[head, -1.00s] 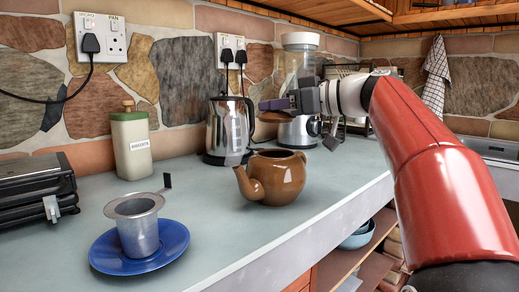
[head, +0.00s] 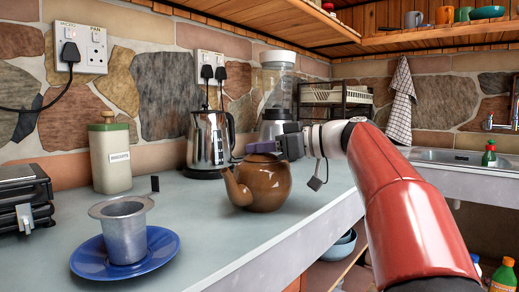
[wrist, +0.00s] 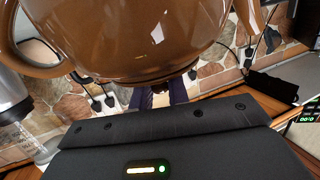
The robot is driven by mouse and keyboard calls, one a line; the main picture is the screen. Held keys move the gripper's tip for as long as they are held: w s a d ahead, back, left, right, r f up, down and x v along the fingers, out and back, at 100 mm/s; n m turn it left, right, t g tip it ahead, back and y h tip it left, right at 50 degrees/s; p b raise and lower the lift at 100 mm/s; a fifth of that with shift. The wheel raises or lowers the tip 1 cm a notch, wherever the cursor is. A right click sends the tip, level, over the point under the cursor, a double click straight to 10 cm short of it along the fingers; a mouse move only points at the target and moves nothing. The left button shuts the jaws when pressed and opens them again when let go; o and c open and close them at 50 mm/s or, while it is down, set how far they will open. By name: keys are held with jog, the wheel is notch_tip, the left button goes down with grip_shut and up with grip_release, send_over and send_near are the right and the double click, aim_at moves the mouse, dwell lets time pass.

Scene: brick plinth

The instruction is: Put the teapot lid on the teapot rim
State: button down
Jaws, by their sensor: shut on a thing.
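The brown teapot (head: 264,186) stands upright on the counter, its spout pointing left. The brown teapot lid (head: 261,157) is at the top of the teapot, over the opening. It looks level and touching the rim, but I cannot tell if it is fully seated. My gripper (head: 262,147), with purple fingertips, is shut on the lid from above, reaching in from the right. In the wrist view, a large glossy brown surface (wrist: 120,40) fills the top, and the purple fingers of my gripper (wrist: 162,97) run up to it. The grip itself is hidden there.
A steel kettle (head: 210,140) and a blender (head: 276,100) stand behind the teapot. A metal filter cup (head: 125,235) rests on a blue saucer (head: 158,262) at front left. A biscuit tin (head: 112,160) stands by the wall. The counter in front of the teapot is clear.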

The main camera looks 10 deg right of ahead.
jog(key=c, duration=1.3)
grip_release()
jog(key=shift+c, duration=0.2)
jog(key=shift+r+p, duration=0.3)
jog(key=shift+p, duration=0.15)
jog(key=v, duration=1.2)
jog(key=shift+f+b, duration=0.25)
jog(key=shift+b, duration=0.2)
jog(key=shift+d, duration=0.1)
